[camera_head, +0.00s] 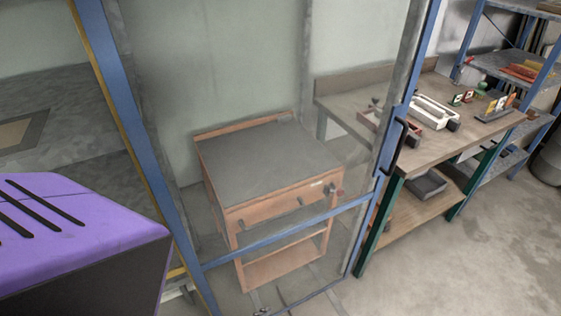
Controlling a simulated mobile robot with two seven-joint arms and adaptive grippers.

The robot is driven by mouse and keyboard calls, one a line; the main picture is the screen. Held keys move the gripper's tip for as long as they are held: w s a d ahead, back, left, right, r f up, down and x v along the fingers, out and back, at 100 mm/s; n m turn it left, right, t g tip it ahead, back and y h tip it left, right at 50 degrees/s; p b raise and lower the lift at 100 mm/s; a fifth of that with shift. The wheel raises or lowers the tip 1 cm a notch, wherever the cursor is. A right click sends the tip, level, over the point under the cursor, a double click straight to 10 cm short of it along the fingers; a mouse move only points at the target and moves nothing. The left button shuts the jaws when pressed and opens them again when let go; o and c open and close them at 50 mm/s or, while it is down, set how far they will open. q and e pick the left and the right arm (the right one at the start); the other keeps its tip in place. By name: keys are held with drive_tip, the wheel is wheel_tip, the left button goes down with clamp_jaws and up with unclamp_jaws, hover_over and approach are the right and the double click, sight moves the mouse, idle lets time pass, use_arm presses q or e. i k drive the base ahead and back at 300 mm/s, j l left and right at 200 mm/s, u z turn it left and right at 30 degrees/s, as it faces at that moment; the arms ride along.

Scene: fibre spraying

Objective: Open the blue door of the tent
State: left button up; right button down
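The tent's blue-framed door (285,231) stands in front of me, with clear panels in a blue frame. Its right upright carries a dark handle (395,147). The door looks shut, though its edge against the tent frame is hard to make out. Through the panel I see a wooden cart (268,165) with a grey top, a drawer front and a lower shelf. Neither of my grippers is in view.
A purple and black box-shaped body (75,240) fills the lower left. A workbench (450,150) with green legs, holding trays and small items, stands right of the door. A blue shelf rack (484,35) is behind it. Concrete floor (470,255) at lower right is clear.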

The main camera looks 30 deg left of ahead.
sight(92, 15)
drive_tip(key=u, duration=0.8)
